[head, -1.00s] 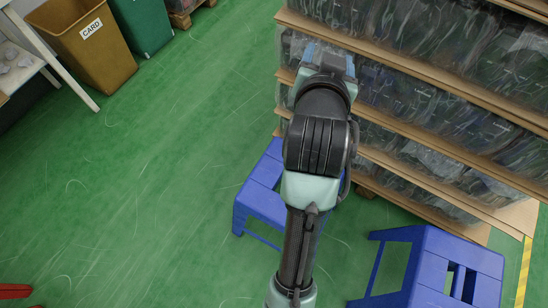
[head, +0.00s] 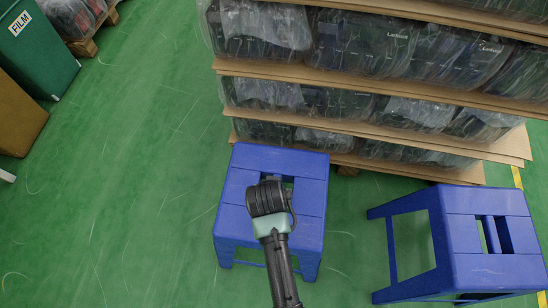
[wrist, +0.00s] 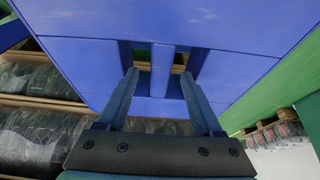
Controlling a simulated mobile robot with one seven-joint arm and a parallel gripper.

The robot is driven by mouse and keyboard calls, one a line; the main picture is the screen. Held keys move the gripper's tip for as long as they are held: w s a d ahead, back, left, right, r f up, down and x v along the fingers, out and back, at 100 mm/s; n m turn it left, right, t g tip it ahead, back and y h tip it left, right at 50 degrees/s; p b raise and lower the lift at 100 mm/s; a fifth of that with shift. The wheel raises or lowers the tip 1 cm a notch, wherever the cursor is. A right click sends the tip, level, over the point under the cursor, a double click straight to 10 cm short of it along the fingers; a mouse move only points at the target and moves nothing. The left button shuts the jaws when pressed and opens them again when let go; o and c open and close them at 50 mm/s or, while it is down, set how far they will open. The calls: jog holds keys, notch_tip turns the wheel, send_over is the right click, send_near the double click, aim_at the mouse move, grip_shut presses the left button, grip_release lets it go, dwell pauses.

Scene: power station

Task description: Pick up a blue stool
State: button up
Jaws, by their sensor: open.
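A blue stool (head: 307,190) stands on the green floor in the middle of the head view, with my arm over its seat. In the wrist view its blue seat (wrist: 215,25) fills the upper middle, with two slots and a bar between them. My gripper (wrist: 158,77) is open, one finger at each slot, on either side of the bar. I cannot tell how deep the fingertips sit in the slots. The head view hides the fingers behind my arm. A second blue stool (head: 485,235) stands apart to the right.
Stacked layers of wrapped dark boxes (head: 370,42) on brown boards rise just behind the stools. A green bin (head: 35,45) marked FILM and a tan bin (head: 15,118) stand at the left. The green floor (head: 130,180) between is clear.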

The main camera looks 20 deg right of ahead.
jog(key=b+x, duration=0.3)
jog(key=x, duration=0.3)
jog(key=shift+f, duration=0.1)
jog(key=shift+f, duration=0.25)
dwell(0.6)
grip_shut()
dwell(1.2)
jog(key=shift+w+r, duration=0.15)
